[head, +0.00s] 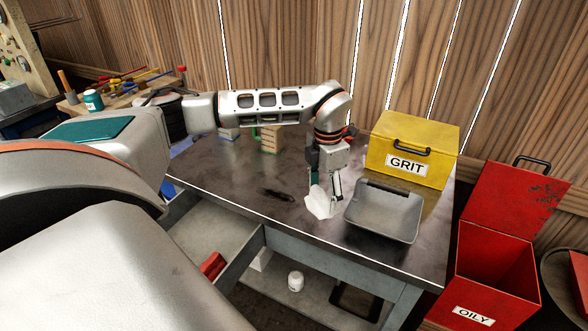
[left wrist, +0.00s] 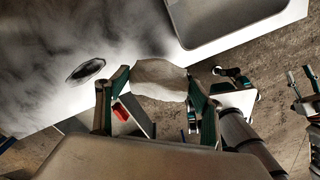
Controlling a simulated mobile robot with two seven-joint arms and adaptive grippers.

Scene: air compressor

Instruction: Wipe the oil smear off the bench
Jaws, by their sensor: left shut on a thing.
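The oil smear (head: 276,195) is a dark oval patch on the grey bench top (head: 235,170), left of my left gripper. It also shows in the left wrist view (left wrist: 86,70), left of the fingers. My left gripper (head: 325,184) points down near the bench's front edge, right of the smear. It is shut on a crumpled white cloth (head: 319,204), which also shows between the fingertips in the left wrist view (left wrist: 160,78). I cannot tell whether the cloth touches the bench.
A grey tray (head: 384,212) stands close on the right of the cloth. Behind it is a yellow GRIT box (head: 408,146). A red OILY bin (head: 496,262) stands open right of the bench. Small blocks (head: 270,138) lie at the back. The bench around the smear is clear.

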